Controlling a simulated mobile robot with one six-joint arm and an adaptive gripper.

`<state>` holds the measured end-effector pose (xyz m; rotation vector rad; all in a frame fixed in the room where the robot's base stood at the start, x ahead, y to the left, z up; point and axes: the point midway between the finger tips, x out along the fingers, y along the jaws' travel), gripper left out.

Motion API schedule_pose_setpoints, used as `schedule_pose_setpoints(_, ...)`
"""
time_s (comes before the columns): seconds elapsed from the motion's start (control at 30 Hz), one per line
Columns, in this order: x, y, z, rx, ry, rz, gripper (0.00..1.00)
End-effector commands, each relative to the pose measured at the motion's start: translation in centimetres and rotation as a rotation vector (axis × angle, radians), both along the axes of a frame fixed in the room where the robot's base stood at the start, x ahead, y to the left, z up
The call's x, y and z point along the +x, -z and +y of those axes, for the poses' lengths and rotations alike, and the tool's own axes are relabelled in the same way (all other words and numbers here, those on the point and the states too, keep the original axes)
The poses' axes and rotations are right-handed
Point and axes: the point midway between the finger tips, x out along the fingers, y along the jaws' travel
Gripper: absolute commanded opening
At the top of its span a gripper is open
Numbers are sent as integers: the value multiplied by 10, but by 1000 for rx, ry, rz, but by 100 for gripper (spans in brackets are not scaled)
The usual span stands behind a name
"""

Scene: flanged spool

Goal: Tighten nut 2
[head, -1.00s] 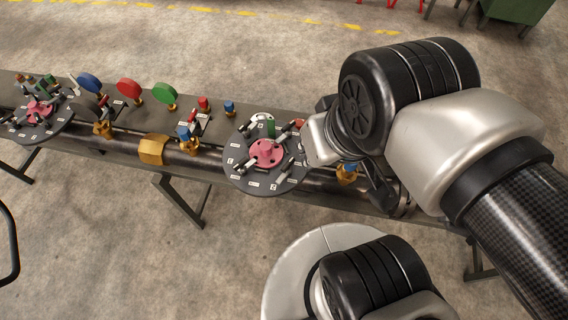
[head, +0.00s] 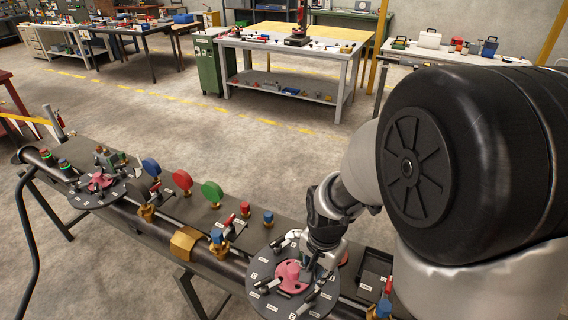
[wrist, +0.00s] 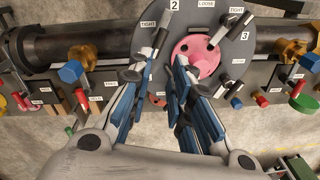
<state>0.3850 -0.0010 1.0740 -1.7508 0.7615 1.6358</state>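The dark round flange plate (head: 262,268) with a pink hub (head: 291,277) sits on the bench pipe. It also shows in the wrist view, with its pink hub (wrist: 196,54). The number 2 label (wrist: 174,5) is at the plate's top edge, between a TIGHT label (wrist: 148,23) and a LOOSE label (wrist: 206,4). A dark lever (wrist: 160,40) lies just below the TIGHT label. My gripper (wrist: 158,76) is open, its blue-padded fingers apart over the plate's lower left. In the head view my gripper (head: 326,262) is over the plate's right side. Nut 2 itself is hard to make out.
The bench carries a second flange plate (head: 92,194), a blue disc (head: 151,167), a red disc (head: 182,181), a green disc (head: 212,192) and a brass fitting (head: 185,240). A dark tray (head: 374,270) lies right of the plate. Other worktables stand far behind, across open floor.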

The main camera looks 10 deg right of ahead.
Motion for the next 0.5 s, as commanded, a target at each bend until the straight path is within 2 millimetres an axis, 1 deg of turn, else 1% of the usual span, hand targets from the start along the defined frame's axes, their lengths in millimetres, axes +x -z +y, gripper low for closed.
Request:
schedule_pose_setpoints(0.03,2,22,0,3,45,27,19)
schedule_pose_setpoints(0.1,4,41,0,4,100,46,19)
schedule_pose_setpoints(0.2,5,59,0,6,152,63,19)
schedule_pose_setpoints(0.3,5,68,0,6,175,69,19)
schedule_pose_setpoints(0.43,6,84,0,6,178,69,19)
schedule_pose_setpoints(0.5,6,97,0,6,177,69,19)
